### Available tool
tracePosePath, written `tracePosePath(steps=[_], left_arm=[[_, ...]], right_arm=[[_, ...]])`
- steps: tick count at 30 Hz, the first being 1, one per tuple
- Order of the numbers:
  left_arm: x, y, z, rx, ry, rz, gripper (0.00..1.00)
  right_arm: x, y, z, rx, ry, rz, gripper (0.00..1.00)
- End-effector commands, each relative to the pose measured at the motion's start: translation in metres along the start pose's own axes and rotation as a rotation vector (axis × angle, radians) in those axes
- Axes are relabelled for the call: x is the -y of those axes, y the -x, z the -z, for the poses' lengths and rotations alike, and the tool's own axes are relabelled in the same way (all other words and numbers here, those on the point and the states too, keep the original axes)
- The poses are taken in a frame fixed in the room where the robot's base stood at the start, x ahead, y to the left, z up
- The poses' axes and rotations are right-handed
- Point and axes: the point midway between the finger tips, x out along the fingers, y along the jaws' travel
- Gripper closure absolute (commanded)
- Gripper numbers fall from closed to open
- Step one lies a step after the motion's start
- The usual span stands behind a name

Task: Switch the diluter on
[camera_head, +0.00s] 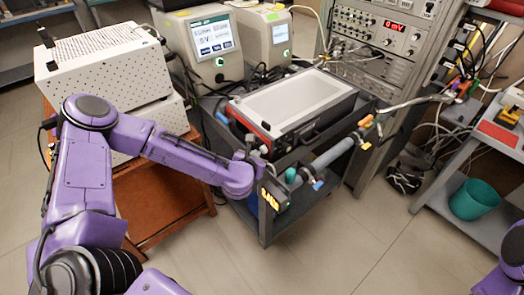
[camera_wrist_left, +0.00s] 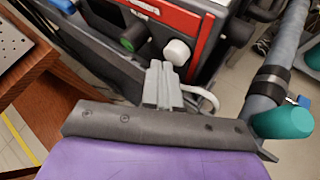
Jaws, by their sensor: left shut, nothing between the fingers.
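A low box with a red-edged front panel (camera_head: 262,138) and a white top sits on the dark cart in the middle. I see no label naming the diluter, so I cannot tell for sure that this is it. In the left wrist view its front panel carries a white knob (camera_wrist_left: 177,52) and a dark knob with a green face (camera_wrist_left: 134,36). My left gripper (camera_head: 254,163) is in front of this panel. Its grey fingers (camera_wrist_left: 160,72) are shut and empty, pointing at the panel just below the two knobs. I cannot tell whether they touch it.
A grey pipe (camera_head: 334,153) with a teal cap (camera_head: 290,175) runs along the cart's front, right of my left gripper. A white perforated box (camera_head: 108,62) stands on a wooden table at the left. Two screen instruments (camera_head: 212,47) stand behind. The floor in front is clear.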

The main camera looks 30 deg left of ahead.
Motion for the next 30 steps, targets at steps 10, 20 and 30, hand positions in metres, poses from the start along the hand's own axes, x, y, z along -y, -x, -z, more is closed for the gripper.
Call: tracePosePath(steps=[10,20,30], left_arm=[[0.0025,-0.0032,-0.0023,0.001,-0.001,0.001,1.00],[0.0043,-0.0062,-0.0045,0.001,-0.001,0.000,1.00],[0.0062,-0.0091,-0.0068,0.002,-0.001,0.000,1.00]], right_arm=[[0.0002,-0.0025,-0.0010,0.000,0.000,0.000,1.00],[0.0004,-0.0045,-0.0019,0.000,0.000,0.000,1.00],[0.0006,-0.0065,-0.0027,0.000,0.000,0.000,1.00]])
